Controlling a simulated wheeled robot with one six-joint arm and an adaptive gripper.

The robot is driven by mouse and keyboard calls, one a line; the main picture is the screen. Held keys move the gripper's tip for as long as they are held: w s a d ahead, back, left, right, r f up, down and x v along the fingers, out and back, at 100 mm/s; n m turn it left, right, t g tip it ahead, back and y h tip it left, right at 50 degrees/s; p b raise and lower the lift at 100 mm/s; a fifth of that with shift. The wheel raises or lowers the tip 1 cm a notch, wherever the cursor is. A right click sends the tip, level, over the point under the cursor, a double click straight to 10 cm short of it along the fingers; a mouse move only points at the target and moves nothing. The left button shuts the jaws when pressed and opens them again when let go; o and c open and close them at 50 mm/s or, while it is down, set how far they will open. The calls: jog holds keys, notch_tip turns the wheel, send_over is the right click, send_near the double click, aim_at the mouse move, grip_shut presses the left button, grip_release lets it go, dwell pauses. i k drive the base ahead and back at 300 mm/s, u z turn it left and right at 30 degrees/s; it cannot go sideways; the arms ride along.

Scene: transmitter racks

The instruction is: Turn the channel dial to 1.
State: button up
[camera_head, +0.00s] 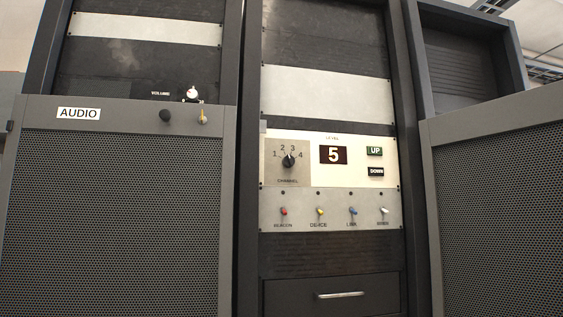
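The channel dial (288,161) is a small black knob on a grey plate (301,176) in the middle rack. My gripper is not in view, and nothing covers the dial.
Right of the dial are a level display (333,155) reading 5, an UP button (375,151) and a DOWN button (376,172). Several coloured toggle switches sit below, above a drawer (333,296). Mesh doors flank the rack; the left AUDIO door (118,220) has a black knob (165,115).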

aim_at(289, 161)
jog(key=u, duration=1.25)
jog(key=i, duration=0.95)
jog(key=z, duration=1.85)
